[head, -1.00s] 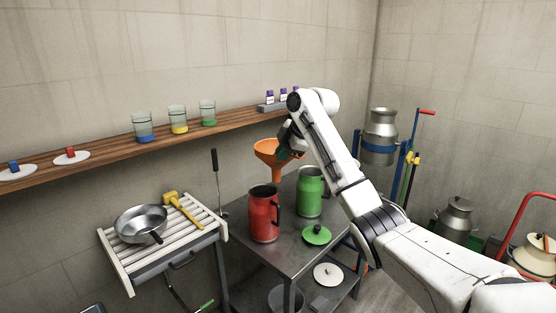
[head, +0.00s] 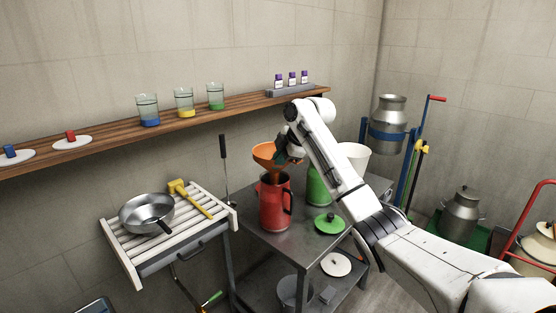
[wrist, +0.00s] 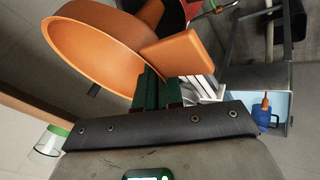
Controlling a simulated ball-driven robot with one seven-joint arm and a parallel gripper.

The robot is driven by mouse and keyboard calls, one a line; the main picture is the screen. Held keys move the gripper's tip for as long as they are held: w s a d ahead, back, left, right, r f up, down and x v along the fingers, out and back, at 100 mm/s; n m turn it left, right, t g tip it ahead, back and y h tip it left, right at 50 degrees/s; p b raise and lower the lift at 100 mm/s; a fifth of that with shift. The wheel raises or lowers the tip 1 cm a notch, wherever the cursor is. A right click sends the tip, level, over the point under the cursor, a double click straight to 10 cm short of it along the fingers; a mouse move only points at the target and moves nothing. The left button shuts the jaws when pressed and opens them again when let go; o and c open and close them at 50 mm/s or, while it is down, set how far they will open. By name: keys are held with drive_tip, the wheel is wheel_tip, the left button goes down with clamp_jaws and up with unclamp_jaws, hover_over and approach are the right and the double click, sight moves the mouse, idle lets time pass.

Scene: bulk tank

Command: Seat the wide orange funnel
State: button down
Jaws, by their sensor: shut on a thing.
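The wide orange funnel (head: 264,153) is held by my gripper (head: 284,158) above the red can (head: 274,205) in the head view. Its spout points down over the red can's mouth; whether the tip is inside the mouth I cannot tell. In the wrist view the funnel (wrist: 95,60) fills the upper left, and the green-tipped fingers of my gripper (wrist: 160,88) are shut on its flat orange tab. Part of the red can shows behind the funnel in the wrist view (wrist: 172,12). The green can (head: 318,188) stands behind the red can, partly hidden by my arm.
A green lid (head: 329,223) lies on the metal table (head: 285,243) right of the red can. A white bucket (head: 353,156) stands behind my arm. A slatted rack (head: 130,240) with a pan (head: 147,213) is at left. The wooden shelf (head: 120,128) runs along the wall.

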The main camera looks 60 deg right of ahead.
drive_tip(key=shift+f+b, duration=0.95)
drive_tip(key=shift+f, duration=1.6)
drive_tip(key=c, duration=1.2)
unclamp_jaws()
drive_tip(key=shift+s, duration=0.1)
drive_tip(key=v, duration=1)
drive_tip(key=shift+s+r+b, duration=0.2)
drive_tip(key=shift+r+b, duration=0.1)
drive_tip(key=shift+b, duration=0.1)
